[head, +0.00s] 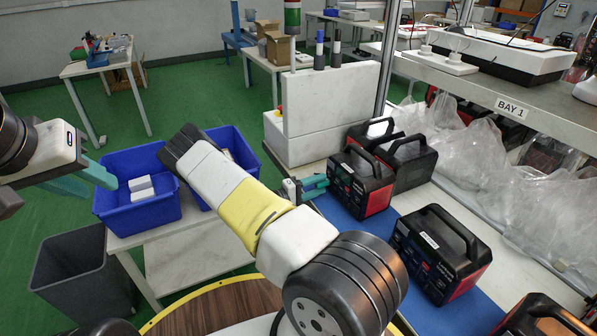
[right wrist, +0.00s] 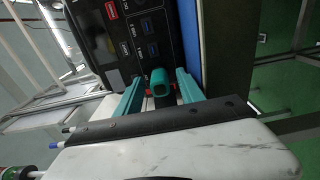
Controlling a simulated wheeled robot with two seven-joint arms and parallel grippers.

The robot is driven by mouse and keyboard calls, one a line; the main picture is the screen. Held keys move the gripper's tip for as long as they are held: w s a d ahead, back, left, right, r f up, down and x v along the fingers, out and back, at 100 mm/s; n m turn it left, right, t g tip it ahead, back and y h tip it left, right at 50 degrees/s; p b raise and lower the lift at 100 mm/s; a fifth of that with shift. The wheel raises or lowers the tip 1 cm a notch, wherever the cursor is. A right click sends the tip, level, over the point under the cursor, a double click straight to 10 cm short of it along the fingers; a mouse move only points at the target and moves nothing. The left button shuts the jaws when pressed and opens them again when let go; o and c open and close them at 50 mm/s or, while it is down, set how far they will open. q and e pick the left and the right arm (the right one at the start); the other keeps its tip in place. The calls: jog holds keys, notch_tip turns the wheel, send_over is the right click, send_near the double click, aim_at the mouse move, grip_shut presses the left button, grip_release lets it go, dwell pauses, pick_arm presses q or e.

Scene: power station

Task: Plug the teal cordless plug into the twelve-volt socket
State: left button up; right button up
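The teal plug (right wrist: 160,82) is at the front panel of a black and red power station (right wrist: 125,35), between the fingers of my right gripper (right wrist: 160,86). Gaps show on both sides of the plug, so the fingers are open and apart from it. The plug points into the panel; which socket it is at and how deep it sits cannot be told. In the head view my right gripper (head: 313,186) is close to the front of the power station (head: 357,184), and the plug cannot be made out. My left gripper (head: 90,180) is open and empty near a blue bin.
Other power stations (head: 440,250) stand on the blue mat (head: 412,312) and bench. Blue bins (head: 140,205) stand on a table at left. A shelf marked BAY 1 (head: 510,107) and clear plastic bags (head: 460,150) are at right. A white box (head: 330,110) stands behind.

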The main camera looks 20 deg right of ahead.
jog(key=a, duration=0.7)
jog(key=shift+s+a, duration=0.35)
jog(key=shift+s, duration=0.05)
